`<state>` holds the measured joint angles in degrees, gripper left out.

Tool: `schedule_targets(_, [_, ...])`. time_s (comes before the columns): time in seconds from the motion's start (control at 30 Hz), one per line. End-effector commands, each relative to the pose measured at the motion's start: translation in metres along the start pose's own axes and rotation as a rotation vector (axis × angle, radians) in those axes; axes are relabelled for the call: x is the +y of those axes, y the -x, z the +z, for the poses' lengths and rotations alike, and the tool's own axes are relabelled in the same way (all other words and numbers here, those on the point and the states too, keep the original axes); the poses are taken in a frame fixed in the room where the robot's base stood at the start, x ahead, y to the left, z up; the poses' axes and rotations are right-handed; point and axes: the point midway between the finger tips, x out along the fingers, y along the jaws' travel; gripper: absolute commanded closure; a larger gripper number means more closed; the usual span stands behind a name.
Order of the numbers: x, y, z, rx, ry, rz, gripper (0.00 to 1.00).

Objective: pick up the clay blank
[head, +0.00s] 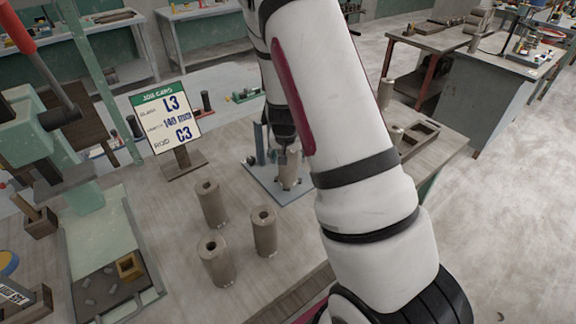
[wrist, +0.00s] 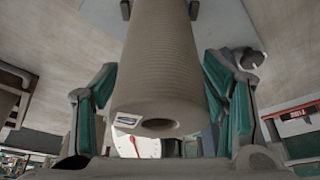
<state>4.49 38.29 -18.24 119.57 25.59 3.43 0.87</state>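A grey-brown ribbed clay blank (wrist: 158,65) fills the middle of the wrist view, its hollow end towards me and a small label on its rim. My gripper (wrist: 160,62) has one teal-padded finger on each side of it. The fingertips are very close to its sides, and I cannot tell whether they touch. In the head view my gripper (head: 286,150) is at a blank (head: 291,174) over a grey plate (head: 262,182), partly hidden by my arm. Three similar hollow blanks, at the left (head: 210,204), right (head: 264,232) and front (head: 216,262), stand upright on the bench.
A job card sign (head: 165,118) reading L3, 140 mm and C3 stands behind the blanks. A green press (head: 75,150) is at the left. Bare bench (head: 165,225) lies left of the blanks.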

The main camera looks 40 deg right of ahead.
Motion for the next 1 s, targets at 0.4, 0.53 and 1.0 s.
schedule_targets(0.4, [0.000,0.000,-0.001,0.001,0.000,0.000,1.00])
schedule_targets(0.53, [0.000,0.001,-0.001,0.001,0.000,0.001,1.00])
schedule_targets(1.0, [0.004,0.037,-0.008,0.000,-0.002,-0.001,1.00])
